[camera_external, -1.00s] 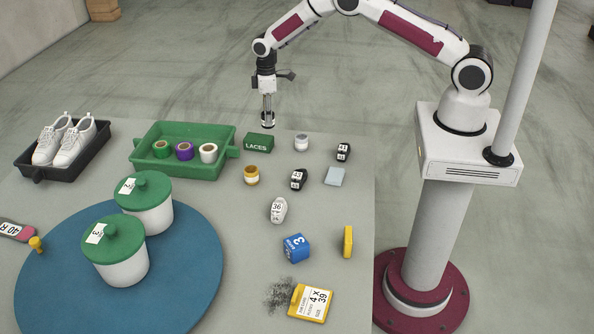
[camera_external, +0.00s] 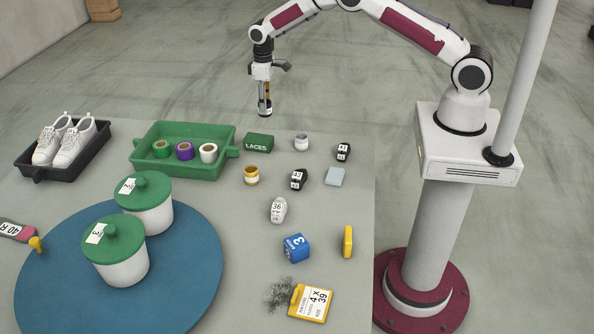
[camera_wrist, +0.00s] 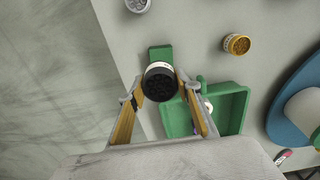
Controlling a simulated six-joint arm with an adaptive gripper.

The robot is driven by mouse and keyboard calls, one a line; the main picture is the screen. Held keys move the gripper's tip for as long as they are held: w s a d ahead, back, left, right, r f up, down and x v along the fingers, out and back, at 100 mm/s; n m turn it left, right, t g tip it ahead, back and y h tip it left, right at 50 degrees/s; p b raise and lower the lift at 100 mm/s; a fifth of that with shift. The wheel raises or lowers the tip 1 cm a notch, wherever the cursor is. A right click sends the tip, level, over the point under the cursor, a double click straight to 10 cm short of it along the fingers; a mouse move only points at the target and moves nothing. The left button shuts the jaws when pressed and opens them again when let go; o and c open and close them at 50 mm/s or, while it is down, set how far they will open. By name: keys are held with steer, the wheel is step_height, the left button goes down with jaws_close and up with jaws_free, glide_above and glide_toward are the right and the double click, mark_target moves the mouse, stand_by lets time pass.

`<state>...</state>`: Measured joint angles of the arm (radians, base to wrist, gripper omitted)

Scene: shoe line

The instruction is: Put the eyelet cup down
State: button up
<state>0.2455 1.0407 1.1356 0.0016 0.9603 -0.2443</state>
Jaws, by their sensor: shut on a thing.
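The eyelet cup (camera_wrist: 160,82) is a small round cup with a white band and a dark top of small dark pieces. My gripper (camera_wrist: 160,92) is shut on it, one finger on each side. In the external view my gripper (camera_external: 265,101) points down, with the cup (camera_external: 265,111) at its tips. The cup is off the table (camera_external: 220,205), held in the air near the table's far edge. In the wrist view it overlaps the green laces box (camera_wrist: 160,55), which lies below it.
A green tray (camera_external: 232,160) with several spools stands left of the laces box (camera_external: 258,143). A white cup (camera_external: 301,142) and a yellow cup (camera_external: 251,176) stand nearby.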

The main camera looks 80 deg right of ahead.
glide_above(266, 138)
steer(key=shift+f, duration=3.1)
steer(key=shift+f, duration=0.1)
steer(key=shift+f, duration=1.75)
steer(key=shift+f, duration=0.2)
steer(key=o, duration=1.2)
steer(key=shift+r, duration=0.1)
steer(key=shift+r, duration=3.85)
